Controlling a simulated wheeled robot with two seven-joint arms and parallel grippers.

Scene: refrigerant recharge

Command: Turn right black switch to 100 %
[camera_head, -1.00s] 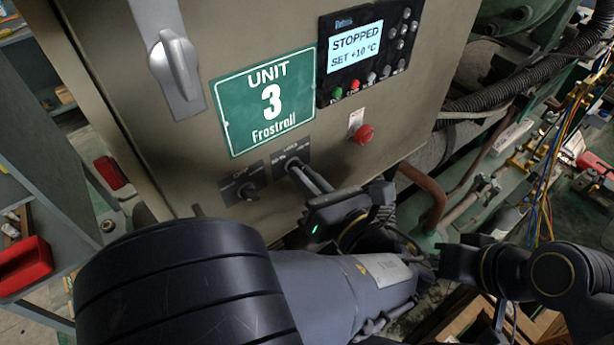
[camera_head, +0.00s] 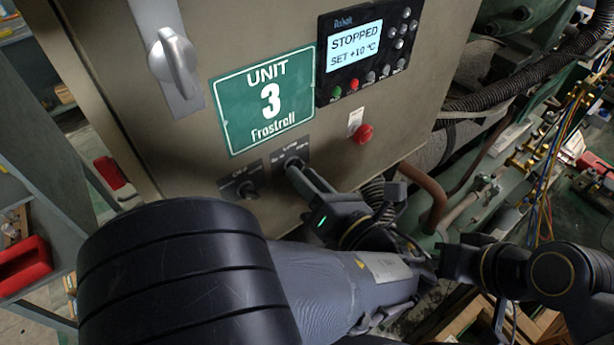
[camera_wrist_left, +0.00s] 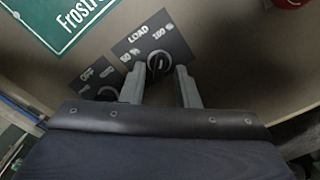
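The right black switch is a round knob on the dark LOAD plate (camera_head: 292,160), low on the cabinet front. In the left wrist view the knob (camera_wrist_left: 158,66) sits between the fingertips of my left gripper (camera_wrist_left: 160,75). The fingers are apart, one on each side of the knob, with a narrow gap showing. The 50 % mark is left of the knob and the 100 % mark is above it; its exact setting is hard to read. In the head view my left gripper (camera_head: 296,170) reaches the plate and hides most of the knob.
Another black switch (camera_head: 246,189) sits just left of the LOAD plate. A red button (camera_head: 363,133) is to its right. The display (camera_head: 354,47) reads STOPPED, SET +10 °C. A green UNIT 3 sign (camera_head: 266,100) is above. Pipes and hoses (camera_head: 480,104) crowd the right.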

